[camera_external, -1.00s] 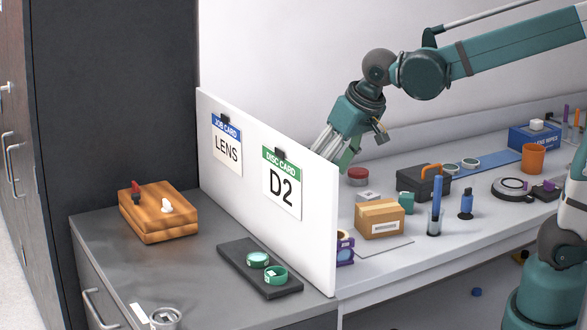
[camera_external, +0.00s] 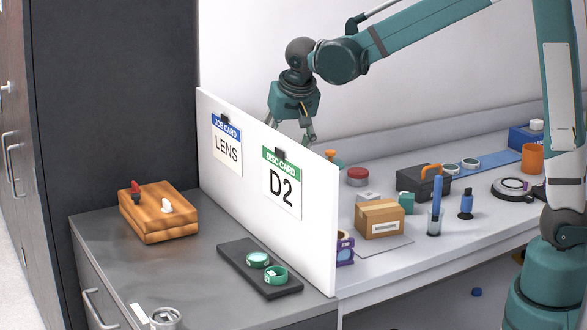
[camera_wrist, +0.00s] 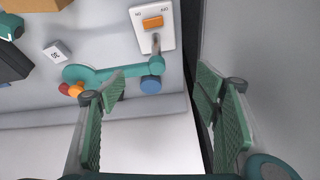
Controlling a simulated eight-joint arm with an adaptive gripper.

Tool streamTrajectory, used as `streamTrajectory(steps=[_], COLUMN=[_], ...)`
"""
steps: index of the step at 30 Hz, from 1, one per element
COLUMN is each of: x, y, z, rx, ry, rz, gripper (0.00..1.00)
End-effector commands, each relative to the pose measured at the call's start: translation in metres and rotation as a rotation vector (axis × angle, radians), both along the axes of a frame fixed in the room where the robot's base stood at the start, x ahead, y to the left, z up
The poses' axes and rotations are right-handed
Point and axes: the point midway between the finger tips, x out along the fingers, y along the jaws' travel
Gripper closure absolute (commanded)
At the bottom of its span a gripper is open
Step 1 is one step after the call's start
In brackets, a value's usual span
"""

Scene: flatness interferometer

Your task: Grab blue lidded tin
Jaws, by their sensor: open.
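A blue round thing (camera_wrist: 151,85) shows in the wrist view beside the end of a teal arm-shaped piece (camera_wrist: 112,70). It may be the blue lidded tin, but its lid and sides cannot be made out. I cannot make it out in the external view. My gripper (camera_external: 298,128) is behind the white partition, its lower end close to the partition's top edge. In the wrist view my gripper (camera_wrist: 165,115) is open, with empty space between its green pads. The blue thing lies beyond the fingertips, towards the top, apart from the pads.
A white partition (camera_external: 240,190) with two cards stands between grey counter and white bench. A white switch plate (camera_wrist: 153,22) with an orange rocker is near the blue thing. A red-lidded pot (camera_external: 357,177), cardboard box (camera_external: 380,220) and black toolbox (camera_external: 423,184) stand on the bench.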

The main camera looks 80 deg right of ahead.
Motion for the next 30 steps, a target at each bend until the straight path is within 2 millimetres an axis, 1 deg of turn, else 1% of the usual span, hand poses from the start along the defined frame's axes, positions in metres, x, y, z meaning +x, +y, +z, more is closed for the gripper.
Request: streamTrajectory(steps=[1,3,12,20,30], x=[0.008,0.017,0.05,0.075,0.101], y=[-0.008,-0.017,-0.057,-0.092,-0.139], z=[-0.001,-0.005,-0.028,-0.053,-0.091], rx=[0.0,0.0,0.0,-0.005,-0.015], ry=[0.003,0.006,0.019,0.029,0.037], rz=[-0.023,-0.054,-0.193,-0.31,-0.465], gripper=[0.38,0.38,0.38,0.38,0.38])
